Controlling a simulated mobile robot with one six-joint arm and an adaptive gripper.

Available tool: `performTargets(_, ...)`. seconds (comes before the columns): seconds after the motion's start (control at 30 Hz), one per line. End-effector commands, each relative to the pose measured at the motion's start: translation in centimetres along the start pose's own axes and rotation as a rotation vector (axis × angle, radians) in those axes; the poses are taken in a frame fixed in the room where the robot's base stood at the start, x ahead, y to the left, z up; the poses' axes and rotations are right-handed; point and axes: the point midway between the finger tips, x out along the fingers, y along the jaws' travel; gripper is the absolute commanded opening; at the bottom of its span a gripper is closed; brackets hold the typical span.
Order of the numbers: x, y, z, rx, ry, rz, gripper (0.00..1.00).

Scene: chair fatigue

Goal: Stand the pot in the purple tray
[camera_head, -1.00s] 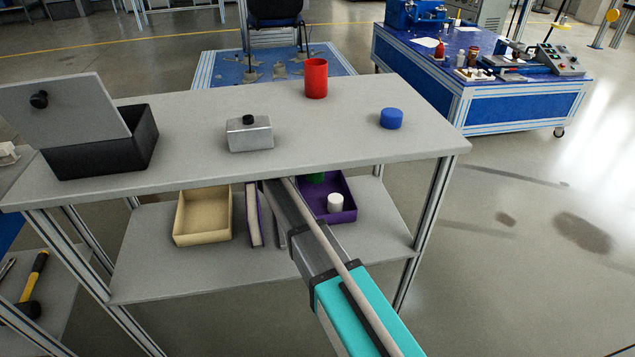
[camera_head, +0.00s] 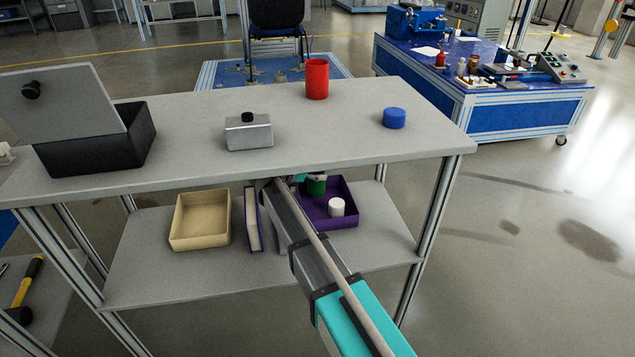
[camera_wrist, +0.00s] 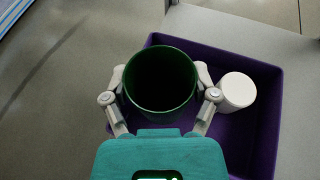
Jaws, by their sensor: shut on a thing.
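The pot is a dark green, open-topped cup; in the wrist view the pot (camera_wrist: 160,78) sits between the fingers of my gripper (camera_wrist: 160,92), which is shut on it. The pot appears upright, over the left part of the purple tray (camera_wrist: 262,125). I cannot tell whether its base touches the tray floor. In the head view the purple tray (camera_head: 350,188) is on the lower shelf, and the green pot (camera_head: 316,185) shows partly, at the tray's back left. My arm and the upper tabletop hide most of my gripper there.
A white cylinder (camera_wrist: 237,91) stands in the tray right of the pot. On the lower shelf, a cream bin (camera_head: 201,220) and a book (camera_head: 253,219) are to the left. The tabletop (camera_head: 320,140) overhangs the shelf, bearing a red cup (camera_head: 317,80) and a blue cylinder (camera_head: 394,118).

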Motion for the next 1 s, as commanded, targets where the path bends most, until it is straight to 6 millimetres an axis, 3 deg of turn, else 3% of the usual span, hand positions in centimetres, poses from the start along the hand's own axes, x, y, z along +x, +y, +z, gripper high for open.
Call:
performTargets(0.3, 1.1, 0.0, -2.5, 0.000, 0.000, -0.001, 0.27)
performTargets(0.9, 1.4, -0.1, -2.9, 0.001, 0.000, -0.002, 0.27)
performTargets(0.93, 1.3, -0.1, -2.9, 0.001, 0.000, -0.002, 0.79)
performTargets(1.0, 1.3, -0.1, -2.8, 0.001, 0.000, -0.002, 0.92)
